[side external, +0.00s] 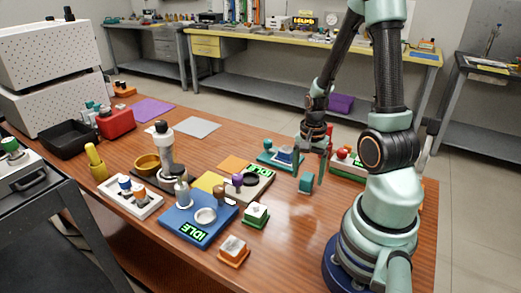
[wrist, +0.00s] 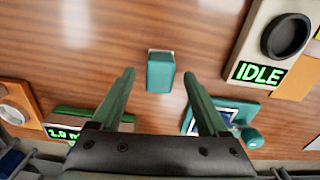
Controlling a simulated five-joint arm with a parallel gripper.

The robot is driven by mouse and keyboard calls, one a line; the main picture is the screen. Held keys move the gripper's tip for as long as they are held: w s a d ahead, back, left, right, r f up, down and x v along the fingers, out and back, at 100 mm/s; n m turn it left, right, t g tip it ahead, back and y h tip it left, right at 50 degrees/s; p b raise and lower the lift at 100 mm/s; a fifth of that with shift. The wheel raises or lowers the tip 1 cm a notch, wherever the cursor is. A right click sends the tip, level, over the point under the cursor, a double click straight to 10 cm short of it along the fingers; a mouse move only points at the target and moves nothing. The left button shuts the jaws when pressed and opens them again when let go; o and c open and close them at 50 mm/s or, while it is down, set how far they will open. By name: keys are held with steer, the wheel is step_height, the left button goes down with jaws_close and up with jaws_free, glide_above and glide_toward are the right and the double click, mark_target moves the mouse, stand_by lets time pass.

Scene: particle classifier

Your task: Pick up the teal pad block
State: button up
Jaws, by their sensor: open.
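The teal pad block (side external: 306,183) stands on the wooden table in the side view, just below the fingertips of my gripper (side external: 309,172). In the wrist view, the teal block (wrist: 160,72) appears upright between the two green fingers of my gripper (wrist: 158,76), with a gap on each side. The fingers are open and empty. I cannot tell exactly how high the fingertips are above the block.
A teal-based device (side external: 278,155) lies close behind my gripper. A grey IDLE device (wrist: 268,50) is at upper right in the wrist view. Bare table surrounds the teal block.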

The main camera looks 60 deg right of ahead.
mark_target(308, 176)
steer(key=shift+f, duration=0.75)
jaws_close()
steer(key=shift+r, duration=0.1)
step_height(308, 176, up, 20)
stand_by(0.3)
